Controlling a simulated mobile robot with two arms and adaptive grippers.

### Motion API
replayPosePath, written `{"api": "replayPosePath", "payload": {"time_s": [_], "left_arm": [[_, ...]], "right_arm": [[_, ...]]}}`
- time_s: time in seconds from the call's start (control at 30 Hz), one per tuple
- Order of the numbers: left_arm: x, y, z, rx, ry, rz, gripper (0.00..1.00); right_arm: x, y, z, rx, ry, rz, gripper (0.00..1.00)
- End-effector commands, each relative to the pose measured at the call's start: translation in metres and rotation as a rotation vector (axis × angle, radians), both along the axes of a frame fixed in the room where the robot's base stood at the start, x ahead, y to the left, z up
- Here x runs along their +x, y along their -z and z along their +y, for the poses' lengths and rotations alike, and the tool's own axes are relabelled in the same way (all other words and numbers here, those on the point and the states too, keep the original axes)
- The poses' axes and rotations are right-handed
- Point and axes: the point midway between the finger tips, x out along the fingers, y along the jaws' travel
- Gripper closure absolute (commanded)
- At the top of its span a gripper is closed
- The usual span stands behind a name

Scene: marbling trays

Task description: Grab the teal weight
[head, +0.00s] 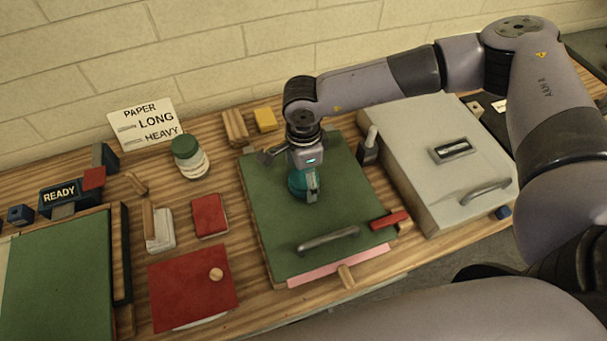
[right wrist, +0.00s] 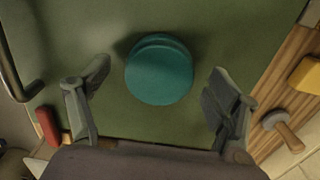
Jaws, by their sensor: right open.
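The teal weight (right wrist: 158,72) is a round, squat piece on the green board (right wrist: 230,30). In the head view the teal weight (head: 298,183) shows partly behind my right gripper (head: 290,172), which reaches down over it. In the right wrist view my right gripper (right wrist: 158,95) is open, with one finger to each side of the weight and clear space between. The weight lies a little ahead of the fingertips in that view, and I see no contact. My left gripper is not in view.
The green board (head: 270,235) has a metal handle (head: 328,240). A large grey box (head: 425,130) stands to its right, with a small bottle (head: 369,145) between. A red block (head: 390,219) lies near the board's front right. A green-lidded jar (head: 190,157) and red pieces stand left.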

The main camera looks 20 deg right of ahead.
Motion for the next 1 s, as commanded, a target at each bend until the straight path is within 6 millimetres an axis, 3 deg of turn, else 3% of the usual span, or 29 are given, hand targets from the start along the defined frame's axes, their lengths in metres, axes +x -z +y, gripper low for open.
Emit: {"api": "replayPosePath", "payload": {"time_s": [0.33,1.0], "left_arm": [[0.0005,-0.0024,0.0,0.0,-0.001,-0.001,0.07],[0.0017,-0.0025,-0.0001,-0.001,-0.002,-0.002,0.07]], "right_arm": [[-0.0003,0.0091,-0.0002,0.0,0.0,0.0,0.18],[-0.0001,0.0085,-0.0002,0.0,0.0,0.0,0.63]]}}
